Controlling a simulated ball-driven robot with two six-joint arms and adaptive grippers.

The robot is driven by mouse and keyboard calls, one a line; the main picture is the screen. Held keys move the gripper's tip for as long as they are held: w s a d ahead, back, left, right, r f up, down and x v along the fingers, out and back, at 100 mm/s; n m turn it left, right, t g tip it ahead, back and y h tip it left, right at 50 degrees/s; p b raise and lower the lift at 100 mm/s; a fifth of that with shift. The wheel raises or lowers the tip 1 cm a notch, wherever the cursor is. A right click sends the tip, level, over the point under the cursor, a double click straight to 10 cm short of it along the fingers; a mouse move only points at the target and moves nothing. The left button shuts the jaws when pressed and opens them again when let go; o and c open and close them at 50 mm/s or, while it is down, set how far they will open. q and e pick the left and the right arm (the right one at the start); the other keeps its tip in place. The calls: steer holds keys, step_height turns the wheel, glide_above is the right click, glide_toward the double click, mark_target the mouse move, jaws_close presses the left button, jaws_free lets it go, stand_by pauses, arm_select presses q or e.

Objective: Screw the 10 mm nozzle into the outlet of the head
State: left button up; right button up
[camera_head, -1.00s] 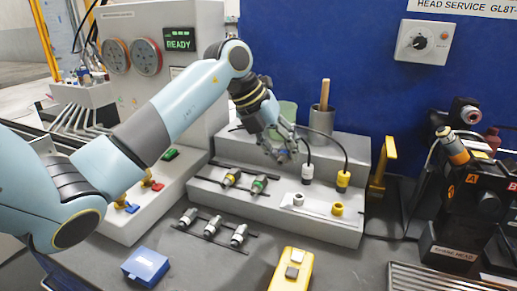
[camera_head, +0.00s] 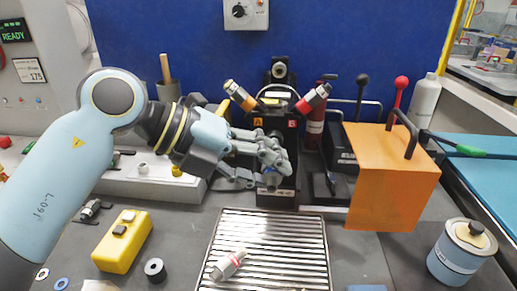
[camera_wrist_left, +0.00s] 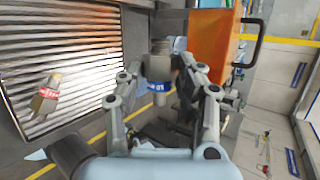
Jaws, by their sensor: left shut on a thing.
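My left gripper (camera_head: 272,160) is in front of the black head (camera_head: 246,141), which carries A and B labels, above the grate. In the left wrist view the gripper (camera_wrist_left: 160,92) is shut on a grey metal nozzle (camera_wrist_left: 159,70) with a blue band. The band's printing is too small to read surely. In the head view the nozzle (camera_head: 271,180) shows just below the fingers, close to the front of the head. The fingers hide the outlet, so I cannot tell whether the nozzle touches it. My right gripper is not in view.
A red-banded metal piece (camera_head: 228,264) lies on the slatted grate (camera_head: 290,255). An orange box-like cover (camera_head: 393,185) stands right of the head. A yellow block (camera_head: 123,242) and a black ring (camera_head: 155,270) lie left. A blue-grey can (camera_head: 455,258) stands at the right front.

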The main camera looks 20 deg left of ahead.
arm_select(q)
steer(key=shift+s+f, duration=0.3)
steer(key=shift+f, duration=0.1)
steer(key=shift+s+a+f+h, duration=0.1)
steer(key=shift+a+h, duration=0.05)
steer(key=shift+h, duration=0.25)
steer(key=w, duration=0.2)
steer(key=w+a, duration=0.1)
steer(key=w, duration=0.2)
steer(key=shift+w+a, duration=0.3)
steer(key=shift+a, duration=0.05)
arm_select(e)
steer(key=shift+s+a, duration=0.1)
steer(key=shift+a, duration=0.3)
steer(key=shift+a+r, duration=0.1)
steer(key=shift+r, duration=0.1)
